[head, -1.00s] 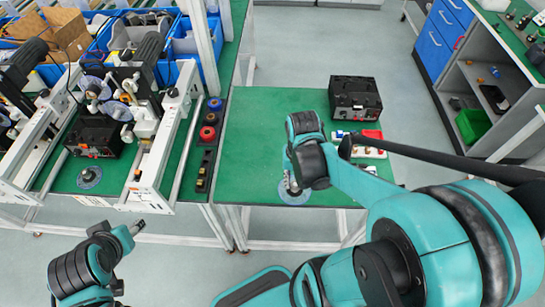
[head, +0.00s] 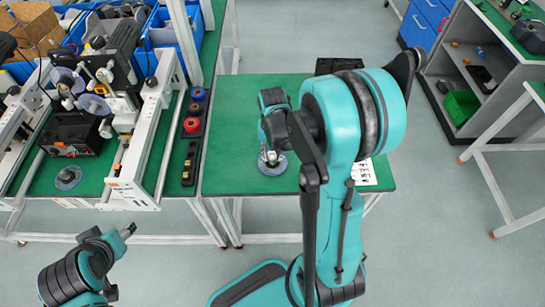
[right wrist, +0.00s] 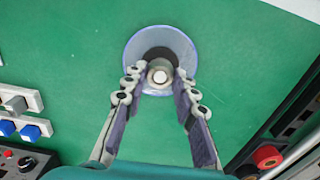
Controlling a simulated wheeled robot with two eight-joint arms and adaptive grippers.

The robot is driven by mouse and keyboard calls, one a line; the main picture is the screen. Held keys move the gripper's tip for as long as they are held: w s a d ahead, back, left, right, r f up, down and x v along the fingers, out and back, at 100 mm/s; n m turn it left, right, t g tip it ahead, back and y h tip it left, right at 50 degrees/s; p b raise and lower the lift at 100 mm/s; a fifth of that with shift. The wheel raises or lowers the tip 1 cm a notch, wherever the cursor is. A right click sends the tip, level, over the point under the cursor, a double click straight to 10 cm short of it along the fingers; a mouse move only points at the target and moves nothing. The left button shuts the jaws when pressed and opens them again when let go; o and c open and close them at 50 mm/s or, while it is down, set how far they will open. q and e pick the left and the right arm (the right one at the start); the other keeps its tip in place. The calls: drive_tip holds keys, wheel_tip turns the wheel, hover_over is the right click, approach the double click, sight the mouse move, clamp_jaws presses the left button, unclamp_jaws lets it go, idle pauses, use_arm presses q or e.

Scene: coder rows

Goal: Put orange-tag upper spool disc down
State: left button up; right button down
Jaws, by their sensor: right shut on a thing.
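A round, translucent blue-grey spool disc (head: 282,168) with a dark centre and pale hub is at my right gripper (head: 268,157), over the front part of the green table (head: 235,125). In the right wrist view, both fingers of the right gripper (right wrist: 158,77) close on the hub of the disc (right wrist: 160,38). No orange tag can be made out on it. I cannot tell whether the disc touches the table top. My left gripper (head: 129,231) is empty in front of the left bench; its jaw opening is too small to judge.
A spool machine (head: 110,85) stands on the left bench, with another disc (head: 67,178) lying at its front. A dark rack with coloured rolls (head: 192,125) lies along the bench's right edge. A black box (head: 335,66) and a white strip (head: 364,172) are partly hidden by my right arm.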

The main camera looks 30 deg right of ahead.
sight(273, 156)
drive_tip(key=shift+f, duration=0.65)
drive_tip(key=shift+r, duration=0.1)
drive_tip(key=c, duration=1.2)
unclamp_jaws()
wheel_tip(273, 156, up, 11)
drive_tip(key=p, duration=0.4)
drive_tip(key=s+a+r+n+t, duration=0.6)
drive_tip(key=s+a+r+t, duration=0.1)
drive_tip(key=a, duration=0.5)
drive_tip(key=shift+s+r, duration=0.25)
drive_tip(key=shift+r, duration=0.5)
